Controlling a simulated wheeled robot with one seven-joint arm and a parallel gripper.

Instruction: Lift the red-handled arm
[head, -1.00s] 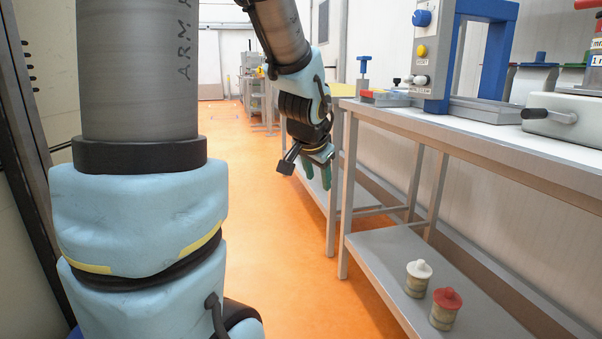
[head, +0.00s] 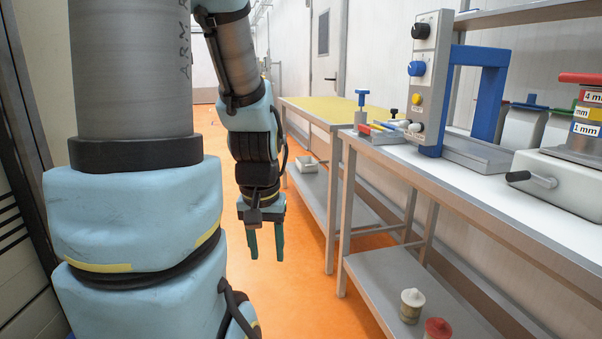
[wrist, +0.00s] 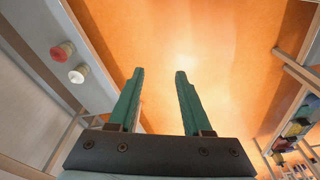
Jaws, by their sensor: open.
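A red handle (head: 579,78) lies across the top of a stacked unit with "4 mm" and "1 mm" labels, at the right edge of the head view. A smaller red part (head: 364,129) shows on a low device further back on the bench. I cannot tell which of these is the red-handled arm. My gripper (head: 267,255) hangs fingers down over the orange floor, left of the benches and well apart from both. Its two green fingers (wrist: 158,75) are spread and empty in the wrist view.
The steel bench (head: 420,172) bears a blue-framed press (head: 487,100) and a grey box with a black-handled lever (head: 530,176). A white-topped jar (head: 412,306) and a red-topped jar (head: 437,330) stand on its lower shelf. The floor (head: 300,290) beside it is clear.

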